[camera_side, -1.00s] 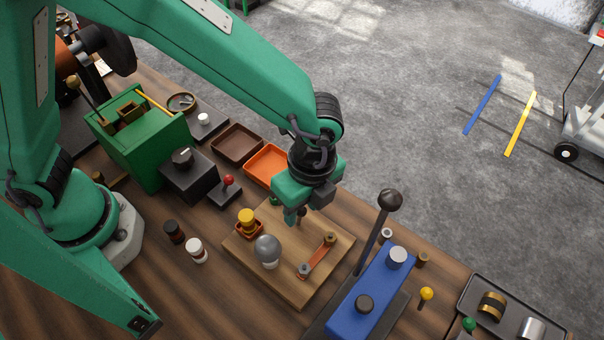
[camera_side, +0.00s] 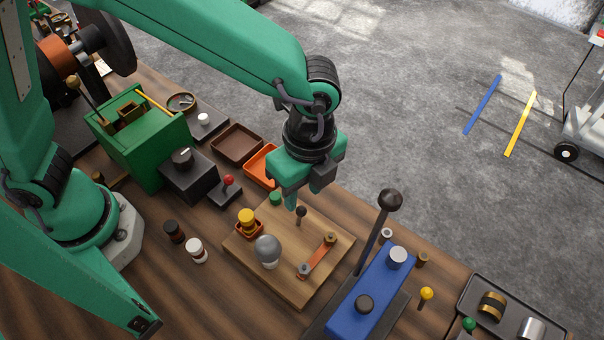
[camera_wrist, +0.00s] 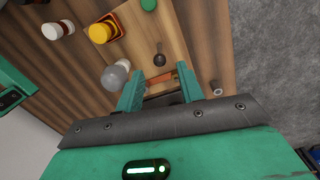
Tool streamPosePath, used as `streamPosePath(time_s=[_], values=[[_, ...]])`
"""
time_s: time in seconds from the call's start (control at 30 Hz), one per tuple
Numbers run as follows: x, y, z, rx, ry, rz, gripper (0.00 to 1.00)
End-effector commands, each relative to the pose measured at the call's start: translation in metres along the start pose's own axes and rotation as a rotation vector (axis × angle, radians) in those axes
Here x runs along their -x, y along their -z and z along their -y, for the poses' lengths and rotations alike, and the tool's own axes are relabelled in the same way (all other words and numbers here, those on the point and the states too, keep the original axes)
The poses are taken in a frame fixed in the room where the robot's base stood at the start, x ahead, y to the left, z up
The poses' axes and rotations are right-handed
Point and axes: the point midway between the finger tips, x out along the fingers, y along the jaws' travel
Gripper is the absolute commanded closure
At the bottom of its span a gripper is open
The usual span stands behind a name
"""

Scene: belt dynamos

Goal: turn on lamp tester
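The lamp tester is a wooden board (camera_side: 284,228) on the bench. On it are a grey bulb (camera_side: 268,248) that looks unlit, a yellow knob (camera_side: 247,218), a green knob (camera_side: 275,198), a copper strip (camera_side: 318,254) between two posts and a small lever with a dark round knob (camera_side: 301,211). The bulb (camera_wrist: 115,76) and dark knob (camera_wrist: 159,59) also show in the wrist view. My gripper (camera_wrist: 157,78) is open and empty, its fingers apart. In the side view my gripper (camera_side: 290,203) hangs above the board's far edge, near the dark knob.
A blue device (camera_side: 368,290) with a tall lever stands right of the board. An orange tray (camera_side: 262,166), a brown tray (camera_side: 237,145), a black box (camera_side: 189,175) and a red-knobbed switch (camera_side: 228,183) lie behind and left. Two small bottles (camera_side: 196,250) stand at left.

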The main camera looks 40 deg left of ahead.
Motion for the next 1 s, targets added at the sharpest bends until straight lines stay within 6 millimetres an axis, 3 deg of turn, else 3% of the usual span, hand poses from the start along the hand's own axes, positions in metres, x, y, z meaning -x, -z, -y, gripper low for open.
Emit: streamPosePath(time_s=[0.47,1.0], values=[[-0.008,-0.003,-0.002,0.000,0.029,-0.021,0.62],[-0.067,-0.001,-0.001,0.000,0.028,-0.020,0.62]])
